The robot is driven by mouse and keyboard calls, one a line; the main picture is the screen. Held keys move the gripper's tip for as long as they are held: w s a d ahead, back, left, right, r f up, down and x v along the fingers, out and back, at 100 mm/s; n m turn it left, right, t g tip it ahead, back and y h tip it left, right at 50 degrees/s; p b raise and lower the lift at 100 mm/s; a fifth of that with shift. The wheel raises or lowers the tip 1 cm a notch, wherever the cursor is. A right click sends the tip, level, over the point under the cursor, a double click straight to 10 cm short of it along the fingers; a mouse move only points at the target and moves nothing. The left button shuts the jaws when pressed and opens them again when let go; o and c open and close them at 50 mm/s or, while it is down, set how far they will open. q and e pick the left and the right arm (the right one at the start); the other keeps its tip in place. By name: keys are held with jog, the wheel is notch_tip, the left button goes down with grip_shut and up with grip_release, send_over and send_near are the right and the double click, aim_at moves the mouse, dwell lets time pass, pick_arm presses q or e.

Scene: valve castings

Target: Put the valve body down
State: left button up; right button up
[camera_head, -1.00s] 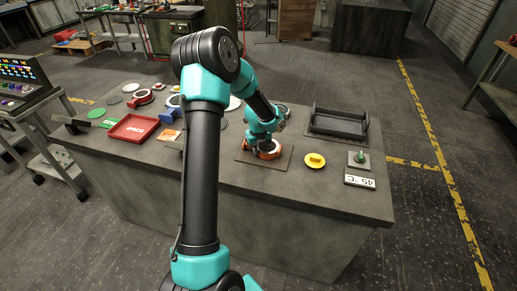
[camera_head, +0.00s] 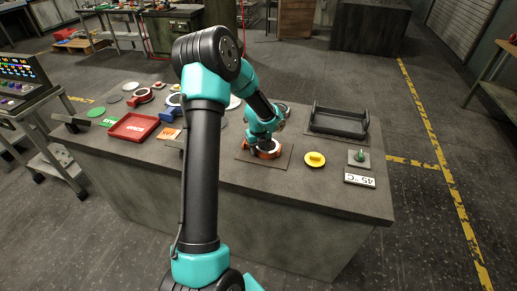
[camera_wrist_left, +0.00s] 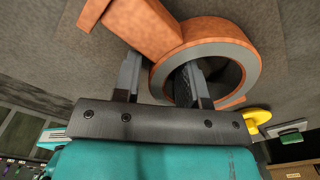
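The valve body (camera_head: 265,154), an orange casting with a grey-faced ring, is at the dark square mat (camera_head: 282,160) on the bench. In the left wrist view the valve body (camera_wrist_left: 222,48) shows its ring and an orange arm at upper left. My left gripper (camera_wrist_left: 160,75) straddles the ring wall, one finger inside the hole and one outside, and looks shut on it. In the head view my left gripper (camera_head: 262,137) is right above the ring and hides part of it. I cannot tell whether the casting touches the mat. My right gripper is out of view.
A yellow part (camera_head: 315,159), a green-knobbed block (camera_head: 359,156) and a "45 °C" display (camera_head: 359,180) are to the right. A black tray (camera_head: 338,122) stands behind. A red tray (camera_head: 133,128) and several castings and discs lie left. The bench's front edge is near.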

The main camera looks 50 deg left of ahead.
pick_arm(q)
jog(key=shift+o, duration=0.6)
jog(key=shift+s+f, duration=0.1)
notch_tip(320, 180, up, 18)
jog(key=shift+f, duration=0.2)
dwell(0.6)
